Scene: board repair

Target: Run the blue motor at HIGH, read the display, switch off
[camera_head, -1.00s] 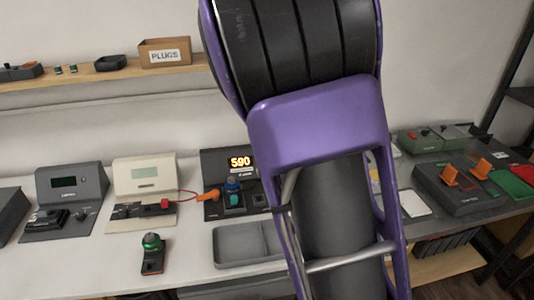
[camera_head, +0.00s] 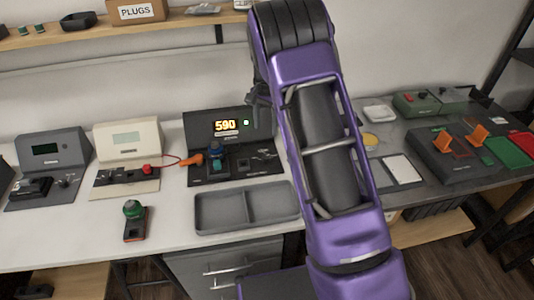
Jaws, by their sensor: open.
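The blue motor (camera_head: 215,149) sits upright in the black test station (camera_head: 200,127) on the white bench. The station's display (camera_head: 225,126) is lit and reads 590 in amber digits. A small green light (camera_head: 246,122) glows to its right. A teal part (camera_head: 216,164) is just below the motor. Controls on the station's right side are too small to read. My gripper (camera_head: 257,112) shows partly as dark grey fingers beside my purple arm, to the right of the display and apart from the motor. It holds nothing that I can see.
An empty grey two-part tray (camera_head: 247,206) lies in front of the station. An orange-handled lead (camera_head: 192,160) runs from the cream meter (camera_head: 128,141). A grey meter (camera_head: 45,155) stands further left. Orange-lever fixture (camera_head: 460,155) is at right.

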